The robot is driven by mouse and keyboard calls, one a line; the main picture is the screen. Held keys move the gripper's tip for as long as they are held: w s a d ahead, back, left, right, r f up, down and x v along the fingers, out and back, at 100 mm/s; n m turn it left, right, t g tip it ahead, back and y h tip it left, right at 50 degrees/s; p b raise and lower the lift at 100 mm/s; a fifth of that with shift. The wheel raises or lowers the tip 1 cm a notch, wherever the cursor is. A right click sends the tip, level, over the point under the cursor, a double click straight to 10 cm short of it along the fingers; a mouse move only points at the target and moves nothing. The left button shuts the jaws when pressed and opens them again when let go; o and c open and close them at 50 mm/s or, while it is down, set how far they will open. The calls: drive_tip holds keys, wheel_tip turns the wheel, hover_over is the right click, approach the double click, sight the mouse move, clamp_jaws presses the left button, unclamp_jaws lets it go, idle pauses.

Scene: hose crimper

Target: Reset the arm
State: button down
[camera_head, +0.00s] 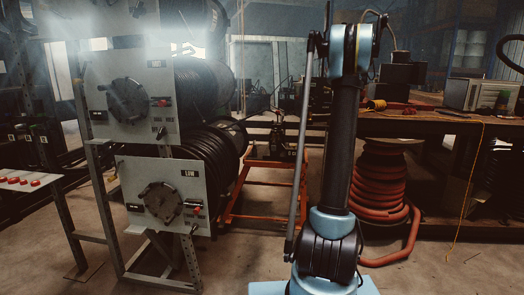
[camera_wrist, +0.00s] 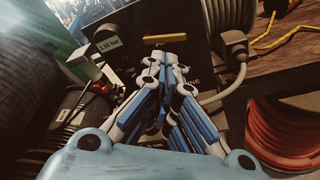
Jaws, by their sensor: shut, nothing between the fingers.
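My gripper (camera_wrist: 173,62) shows in the wrist view with its blue and white fingers drawn together at the tips, shut and empty. Behind the fingers is a black machine panel (camera_wrist: 130,25) with a small pressure label and a yellow strip (camera_wrist: 165,38). I cannot tell how far the fingertips are from the panel. In the head view my arm stands upright right of the middle; my gripper cannot be made out there.
Racks of black hose reels with grey plates (camera_head: 150,190) stand at the left. A wooden bench (camera_head: 425,125) is at the right, with a red coiled hose (camera_head: 380,185) under it. An orange frame (camera_head: 265,185) stands between. Open floor lies at the front right.

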drive_tip(key=s+a+r+m+t+h, duration=0.1)
drive_tip(key=s+a+r+m+h, duration=0.35)
drive_tip(key=s+r+m, duration=0.4)
drive_tip(key=s+a+f+m+g+h, duration=0.1)
drive_tip(key=s+f+m+g+h, duration=0.15)
drive_tip(key=s+m, duration=0.45)
drive_tip(key=s+a+f+m+g+h, duration=0.15)
drive_tip(key=s+f, duration=0.25)
drive_tip(key=s, duration=0.7)
drive_tip(key=s+a+f+m+g+y, duration=0.3)
drive_tip(key=s+a+f, duration=0.4)
drive_tip(key=s+f, duration=0.6)
drive_tip(key=s+a+f+m+g+y, duration=0.3)
drive_tip(key=s+a+f, duration=0.5)
drive_tip(key=s+f, duration=0.6)
drive_tip(key=s+a+f+m+g+y, duration=0.3)
drive_tip(key=s+a+f, duration=0.4)
drive_tip(key=s+f, duration=0.6)
drive_tip(key=s+m+g, duration=0.1)
drive_tip(key=s, duration=0.2)
drive_tip(key=shift+s+a+f+m+g+y, duration=0.15)
drive_tip(key=shift+s+a+m+g+y, duration=0.15)
drive_tip(key=shift+s+m+y, duration=0.1)
